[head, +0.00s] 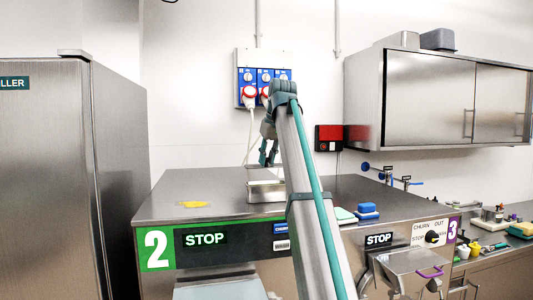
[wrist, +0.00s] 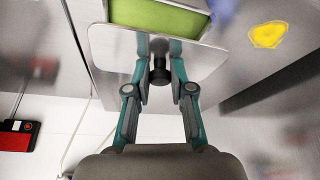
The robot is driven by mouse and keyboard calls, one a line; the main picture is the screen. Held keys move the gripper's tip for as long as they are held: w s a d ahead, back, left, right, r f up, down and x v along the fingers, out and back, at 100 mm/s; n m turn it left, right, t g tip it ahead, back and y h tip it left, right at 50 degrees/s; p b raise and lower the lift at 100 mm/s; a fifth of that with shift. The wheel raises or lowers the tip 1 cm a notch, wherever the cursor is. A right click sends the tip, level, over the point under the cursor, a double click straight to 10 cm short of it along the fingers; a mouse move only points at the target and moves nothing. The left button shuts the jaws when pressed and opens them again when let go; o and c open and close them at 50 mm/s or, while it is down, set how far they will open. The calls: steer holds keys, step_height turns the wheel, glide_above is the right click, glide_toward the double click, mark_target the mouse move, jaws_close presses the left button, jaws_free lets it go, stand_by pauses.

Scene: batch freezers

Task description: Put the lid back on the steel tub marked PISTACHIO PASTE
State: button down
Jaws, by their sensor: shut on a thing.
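A steel tub (head: 266,196) stands on top of the machine marked 2; its marking cannot be read here. The wrist view shows its green contents (wrist: 155,14) at the top, with part of the opening uncovered. My gripper (head: 268,160) points down above the tub. In the wrist view my gripper (wrist: 159,75) is shut on the black knob of a flat steel lid (wrist: 200,62). The lid overlaps the near part of the opening in that view. Whether it touches the rim cannot be told. In the head view the lid is hard to tell from the tub.
A yellow patch (head: 193,204) lies on the steel machine top (head: 230,204) left of the tub. A blue block (head: 367,209) and a green-and-white pad (head: 344,215) lie to the right. Cables hang behind from the wall sockets (head: 265,78). A tall steel cabinet (head: 50,170) stands left.

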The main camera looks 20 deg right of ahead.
mark_target(268, 166)
steer(key=shift+f, duration=2.45)
steer(key=shift+f, duration=0.15)
stand_by(0.8)
steer(key=shift+c, duration=2.3)
jaws_free()
steer(key=shift+r, duration=0.2)
steer(key=shift+r, duration=3.3)
